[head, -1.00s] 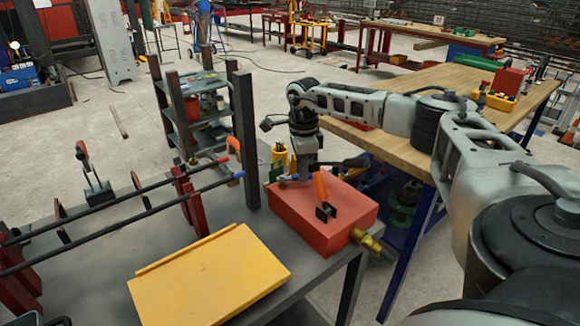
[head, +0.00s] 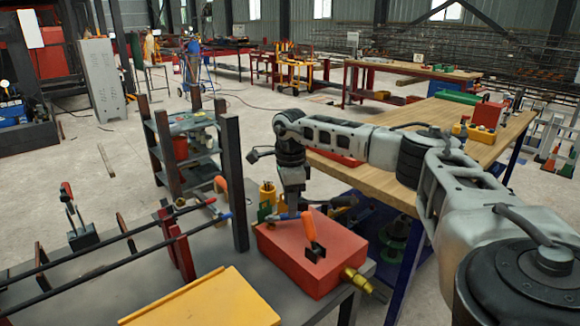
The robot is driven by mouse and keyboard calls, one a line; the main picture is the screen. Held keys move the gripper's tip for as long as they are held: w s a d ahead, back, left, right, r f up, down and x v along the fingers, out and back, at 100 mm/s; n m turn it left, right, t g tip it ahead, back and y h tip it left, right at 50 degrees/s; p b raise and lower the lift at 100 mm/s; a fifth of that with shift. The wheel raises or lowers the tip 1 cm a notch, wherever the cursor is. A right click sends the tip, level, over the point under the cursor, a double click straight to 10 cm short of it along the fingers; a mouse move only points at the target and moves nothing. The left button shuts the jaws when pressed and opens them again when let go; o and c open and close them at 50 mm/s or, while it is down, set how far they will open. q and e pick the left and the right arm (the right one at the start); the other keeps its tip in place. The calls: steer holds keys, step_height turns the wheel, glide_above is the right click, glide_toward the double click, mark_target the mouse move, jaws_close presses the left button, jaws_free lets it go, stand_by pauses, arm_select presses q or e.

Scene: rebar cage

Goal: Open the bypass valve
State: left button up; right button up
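A red box (head: 325,262) sits at the right end of the grey bench. An orange-handled lever (head: 308,227) stands near upright on its top, on a small black base. A brass fitting (head: 356,281) sticks out of its front right side. I cannot tell which handle is the bypass valve's. My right gripper (head: 294,208) points down just above the far left edge of the box, close to the blue-ended handle. Its fingertips are small and partly hidden. My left gripper is not in view.
A yellow panel (head: 212,303) lies on the bench left of the box. Long dark bars (head: 100,243) with red clamps cross the bench's left. A dark shelf rack (head: 193,131) stands behind. A wooden-topped table (head: 430,125) stands to the right beneath my arm.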

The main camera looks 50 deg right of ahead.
step_height(320, 180, up, 14)
stand_by(0.3)
